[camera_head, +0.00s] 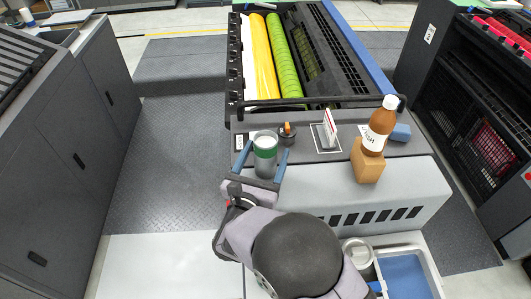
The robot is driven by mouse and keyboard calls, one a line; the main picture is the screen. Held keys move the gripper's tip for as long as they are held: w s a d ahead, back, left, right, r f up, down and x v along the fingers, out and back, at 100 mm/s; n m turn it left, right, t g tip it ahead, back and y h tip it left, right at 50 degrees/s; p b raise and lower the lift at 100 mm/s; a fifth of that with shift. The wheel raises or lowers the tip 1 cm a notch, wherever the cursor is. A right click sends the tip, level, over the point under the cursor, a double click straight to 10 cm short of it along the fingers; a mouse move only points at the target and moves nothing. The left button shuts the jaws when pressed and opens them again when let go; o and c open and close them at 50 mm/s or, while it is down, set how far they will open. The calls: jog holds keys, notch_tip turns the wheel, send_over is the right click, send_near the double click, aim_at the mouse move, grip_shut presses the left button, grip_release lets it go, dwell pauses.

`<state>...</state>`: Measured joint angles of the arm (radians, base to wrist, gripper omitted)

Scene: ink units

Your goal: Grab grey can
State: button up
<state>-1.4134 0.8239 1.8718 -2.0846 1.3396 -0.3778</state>
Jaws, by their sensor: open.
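The grey can (265,154) with a green band stands upright on the dark top of the ink unit. My gripper (262,161) is open, with one blue finger to the left of the can and the other to its right. The fingers reach around the can's sides, and gaps seem to show between them and the can. I cannot tell whether either finger touches it.
Close right of the can is a small dark pot (287,136). A blue block (400,132) lies beyond. Rollers (264,55) lie behind; a tray (432,272) is at front right.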

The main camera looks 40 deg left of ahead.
jog(key=p+x, duration=0.2)
jog(key=x, duration=0.1)
jog(key=shift+r, duration=0.25)
jog(key=shift+x, duration=0.75)
jog(key=shift+a+f, duration=0.1)
jog(key=shift+f, duration=0.05)
jog(key=c, duration=1.2)
